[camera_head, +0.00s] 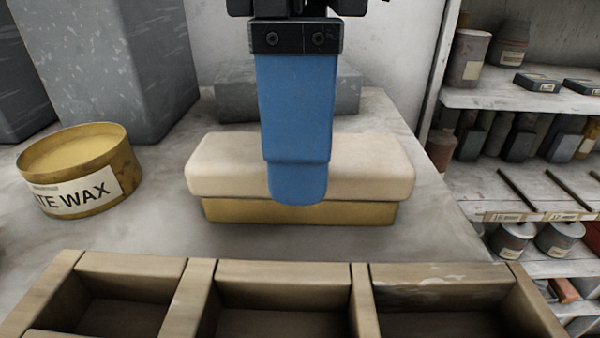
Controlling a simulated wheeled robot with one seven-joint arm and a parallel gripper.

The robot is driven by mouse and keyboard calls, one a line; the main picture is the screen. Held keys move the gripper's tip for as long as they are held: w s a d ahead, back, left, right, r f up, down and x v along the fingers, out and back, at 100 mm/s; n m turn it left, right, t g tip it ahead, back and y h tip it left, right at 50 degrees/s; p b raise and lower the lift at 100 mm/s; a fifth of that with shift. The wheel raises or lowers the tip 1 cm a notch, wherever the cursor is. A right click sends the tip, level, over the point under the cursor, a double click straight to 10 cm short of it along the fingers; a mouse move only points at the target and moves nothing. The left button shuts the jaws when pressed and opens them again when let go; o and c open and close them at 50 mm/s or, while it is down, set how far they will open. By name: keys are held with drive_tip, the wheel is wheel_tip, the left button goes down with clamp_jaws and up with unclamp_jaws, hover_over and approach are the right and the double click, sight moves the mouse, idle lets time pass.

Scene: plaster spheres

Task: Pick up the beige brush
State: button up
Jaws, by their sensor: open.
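The beige brush (225,170) is a block with a cream, rounded upper part and a mustard-yellow lower part. It lies lengthwise across the grey table, in the middle of the view. My gripper (298,192) points down in front of it, with one broad blue finger showing. That finger covers the middle of the brush, and its tip overlaps the lower edge of the cream part. The other finger is hidden behind it. I cannot tell whether the visible finger touches the brush.
A wooden tray with compartments (200,290) stands at the near edge. A round yellow wax tin (75,170) is to the left. Grey stone blocks (120,60) stand behind, one low block (235,95) just beyond the brush. Shelves (480,100) with tins are at right.

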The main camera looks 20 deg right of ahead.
drive_tip(key=shift+f, duration=1.55)
drive_tip(key=c, duration=1.1)
drive_tip(key=shift+r, duration=0.15)
drive_tip(key=shift+r, duration=0.65)
wheel_tip(320, 180, up, 3)
drive_tip(key=s+d+r, duration=0.2)
drive_tip(key=s+d+r+p, duration=0.1)
drive_tip(key=s+d+r, duration=0.1)
drive_tip(key=s+d, duration=0.1)
drive_tip(key=s+d+r, duration=0.2)
drive_tip(key=s+d, duration=0.1)
drive_tip(key=shift+s+d+r, duration=0.1)
drive_tip(key=shift+s+r, duration=0.1)
drive_tip(key=shift+r, duration=0.05)
